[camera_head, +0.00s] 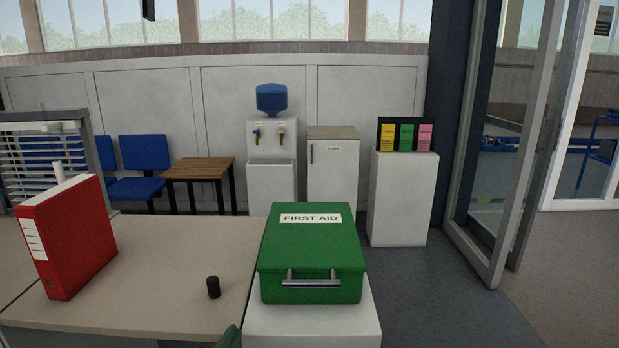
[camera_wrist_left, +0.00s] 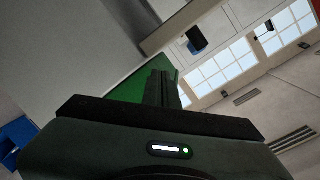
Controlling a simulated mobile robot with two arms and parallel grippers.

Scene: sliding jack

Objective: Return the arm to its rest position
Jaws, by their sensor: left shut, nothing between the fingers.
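A small dark green-grey part of my left gripper (camera_head: 230,338) shows at the bottom edge of the head view, just left of the white stand under the first aid box. In the left wrist view its dark fingers (camera_wrist_left: 160,90) are together with nothing between them. A green surface, likely the first aid box (camera_wrist_left: 132,82), shows behind them. In the head view the green first aid box (camera_head: 312,250) has its lid closed and a metal handle at the front. My right gripper is in neither view.
The box rests on a white stand (camera_head: 312,328) beside a beige desk (camera_head: 170,260). The desk holds a red binder (camera_head: 75,240) and a small black cylinder (camera_head: 213,287) close to my left gripper. A water dispenser (camera_head: 270,165) and cabinet (camera_head: 333,175) stand behind. Open floor lies at right.

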